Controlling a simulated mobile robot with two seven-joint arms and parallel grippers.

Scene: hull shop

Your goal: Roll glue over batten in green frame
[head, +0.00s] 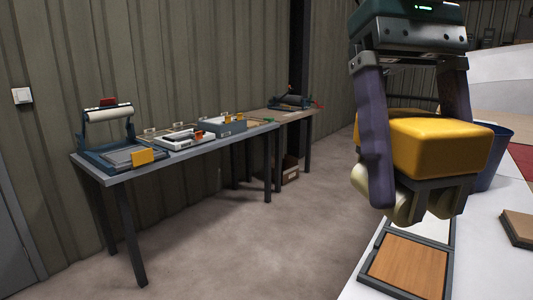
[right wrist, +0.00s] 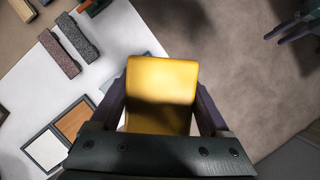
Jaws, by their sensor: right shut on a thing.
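My right gripper (head: 415,150) is shut on the yellow body of a glue roller (head: 425,145). Cream roller parts show under the body, which also fills the middle of the right wrist view (right wrist: 162,95). The roller is held in the air above the white table. Below it on the table lies a dark-edged frame with a brown wood panel (head: 408,263). A white panel (right wrist: 45,150) lies beside the wood panel in the right wrist view. No frame looks plainly green, and I cannot tell which piece is the batten.
A dark blue bin (head: 497,155) stands behind the roller. A workbench (head: 190,148) with roller equipment stands along the left wall. Open floor lies between.

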